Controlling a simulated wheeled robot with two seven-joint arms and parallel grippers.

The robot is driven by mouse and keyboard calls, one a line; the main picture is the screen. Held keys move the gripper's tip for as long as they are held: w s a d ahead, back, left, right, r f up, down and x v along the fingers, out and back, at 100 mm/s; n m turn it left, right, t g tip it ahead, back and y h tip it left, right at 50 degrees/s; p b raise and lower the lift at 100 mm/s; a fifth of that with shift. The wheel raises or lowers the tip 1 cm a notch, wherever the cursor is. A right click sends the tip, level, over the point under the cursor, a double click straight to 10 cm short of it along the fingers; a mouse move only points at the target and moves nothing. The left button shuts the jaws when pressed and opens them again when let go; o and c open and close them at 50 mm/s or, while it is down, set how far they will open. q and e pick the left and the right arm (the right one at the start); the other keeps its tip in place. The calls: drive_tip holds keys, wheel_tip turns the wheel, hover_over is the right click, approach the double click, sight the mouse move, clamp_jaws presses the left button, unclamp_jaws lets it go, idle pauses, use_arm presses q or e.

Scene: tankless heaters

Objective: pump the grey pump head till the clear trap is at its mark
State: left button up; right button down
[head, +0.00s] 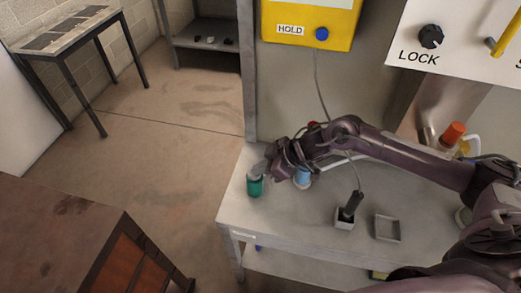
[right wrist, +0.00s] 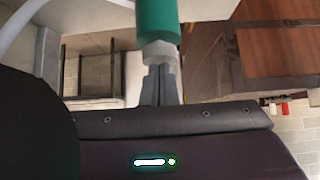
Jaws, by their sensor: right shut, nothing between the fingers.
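A green bottle (head: 254,187) with a grey pump head (head: 254,173) stands upright near the bench's left end. In the right wrist view the green bottle (right wrist: 158,18) hangs in from the top, its grey head (right wrist: 159,52) at my fingertips. My right gripper (head: 267,168) is shut and empty, its fingers (right wrist: 161,72) at the pump head; I cannot tell whether they press it. A small pale-blue vessel (head: 302,181), perhaps the clear trap, stands right of the bottle, partly behind my right arm. Its mark cannot be made out. My left gripper is out of view.
On the bench (head: 238,208) stand a small holder (head: 345,222) with a corded black tool (head: 352,203) and an empty square tray (head: 388,229). A yellow HOLD box (head: 308,12) with a blue button hangs above. An orange-capped item (head: 454,131) is behind my arm.

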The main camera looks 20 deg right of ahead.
wheel_tip(320, 180, up, 20)
drive_tip(key=b, duration=0.1)
drive_tip(key=shift+b, duration=0.4)
drive_tip(key=shift+f, duration=0.15)
idle(1.2)
